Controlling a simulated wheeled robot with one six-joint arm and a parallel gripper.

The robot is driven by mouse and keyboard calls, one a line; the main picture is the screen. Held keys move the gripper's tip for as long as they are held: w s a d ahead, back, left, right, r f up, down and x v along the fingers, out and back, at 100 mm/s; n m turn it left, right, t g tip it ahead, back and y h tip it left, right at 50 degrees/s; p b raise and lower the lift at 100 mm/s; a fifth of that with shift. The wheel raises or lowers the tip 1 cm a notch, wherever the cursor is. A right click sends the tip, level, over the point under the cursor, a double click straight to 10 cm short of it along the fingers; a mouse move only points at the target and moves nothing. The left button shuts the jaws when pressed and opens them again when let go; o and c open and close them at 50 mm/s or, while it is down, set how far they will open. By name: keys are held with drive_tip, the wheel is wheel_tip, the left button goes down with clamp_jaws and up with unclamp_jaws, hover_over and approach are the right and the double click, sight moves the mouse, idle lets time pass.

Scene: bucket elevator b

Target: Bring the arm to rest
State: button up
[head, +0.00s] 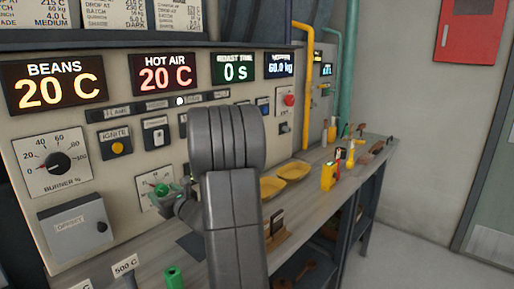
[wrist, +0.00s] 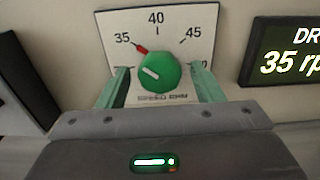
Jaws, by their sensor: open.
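My arm (head: 235,195) reaches up in front of the control panel, its grey links covering part of it. My gripper (head: 178,190) is at the panel, close to a dial with a green knob (head: 161,188). In the wrist view my gripper (wrist: 161,85) is open, with one green finger on each side of the green knob (wrist: 159,73). I cannot tell whether the fingers touch it. The knob's red pointer is near 35 on its scale. The display at the right in the wrist view reads 35.
The panel carries displays, a burner dial (head: 58,164) and a grey box (head: 77,225). Below runs a bench (head: 140,250) with yellow trays (head: 293,170), a yellow device (head: 328,176) and a green-capped item (head: 174,278). Open floor (head: 410,240) lies at the right, before a red wall box (head: 468,32).

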drive_tip(key=shift+r+m+p, duration=0.2)
drive_tip(key=shift+m+p, duration=0.8)
drive_tip(key=shift+p, duration=0.65)
drive_tip(key=b+v, duration=0.2)
drive_tip(key=v, duration=0.8)
drive_tip(key=shift+d+f, duration=0.2)
drive_tip(key=shift+s, duration=0.15)
